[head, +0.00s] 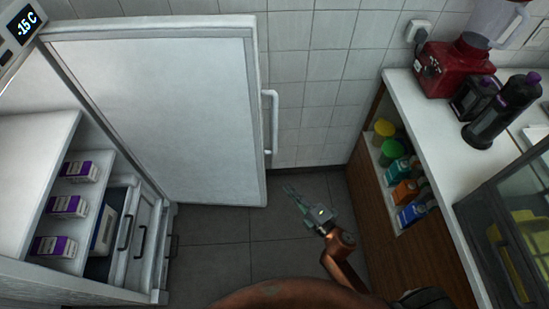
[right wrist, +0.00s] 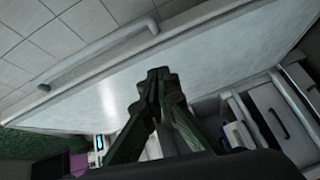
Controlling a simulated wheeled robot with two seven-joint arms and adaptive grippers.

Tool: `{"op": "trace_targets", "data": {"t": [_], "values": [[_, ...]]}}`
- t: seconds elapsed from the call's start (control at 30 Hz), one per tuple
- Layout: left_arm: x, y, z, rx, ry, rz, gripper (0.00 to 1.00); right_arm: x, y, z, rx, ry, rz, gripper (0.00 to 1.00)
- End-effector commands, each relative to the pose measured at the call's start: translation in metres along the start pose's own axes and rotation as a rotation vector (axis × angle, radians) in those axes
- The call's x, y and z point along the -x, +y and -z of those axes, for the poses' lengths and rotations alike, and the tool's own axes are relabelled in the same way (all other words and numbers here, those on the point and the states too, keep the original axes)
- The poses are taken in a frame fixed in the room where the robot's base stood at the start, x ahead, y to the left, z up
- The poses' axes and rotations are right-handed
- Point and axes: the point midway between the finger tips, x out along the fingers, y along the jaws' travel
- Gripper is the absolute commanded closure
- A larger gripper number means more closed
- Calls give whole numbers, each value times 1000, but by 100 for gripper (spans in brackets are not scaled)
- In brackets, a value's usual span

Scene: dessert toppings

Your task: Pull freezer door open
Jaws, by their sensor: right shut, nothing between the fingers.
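The freezer door (head: 165,110) stands wide open in the head view, with its inner side facing me. Its white bar handle (head: 270,122) is on the door's right edge, and it also shows in the right wrist view (right wrist: 95,55). The freezer's shelves (head: 45,135) are exposed at the left. My right gripper (head: 290,192) is shut and empty, below and right of the handle, apart from the door. In the right wrist view its fingers (right wrist: 155,75) are together in front of the door panel (right wrist: 210,60). My left gripper is not in view.
Purple-and-white boxes (head: 67,206) sit on the freezer shelves above drawers with dark handles (head: 125,232). A white-topped counter (head: 440,130) at the right holds a red blender (head: 450,70) and dark bottles. Grey floor (head: 225,230) lies clear between freezer and counter.

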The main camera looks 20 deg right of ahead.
Motion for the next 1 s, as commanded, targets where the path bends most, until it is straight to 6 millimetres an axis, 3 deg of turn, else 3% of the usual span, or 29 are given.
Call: {"op": "trace_targets", "data": {"t": [0.03,0.1,0.3,0.47,0.8,1.0], "values": [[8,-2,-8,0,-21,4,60,-6,23,7,61,23,-18,100],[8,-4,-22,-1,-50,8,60,-10,32,12,122,46,-27,100],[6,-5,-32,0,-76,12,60,-23,37,18,180,70,-33,100],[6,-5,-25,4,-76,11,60,-49,36,20,177,69,-34,100],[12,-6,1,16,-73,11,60,-118,38,24,176,68,-33,100],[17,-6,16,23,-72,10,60,-136,42,4,177,67,-32,100]]}}
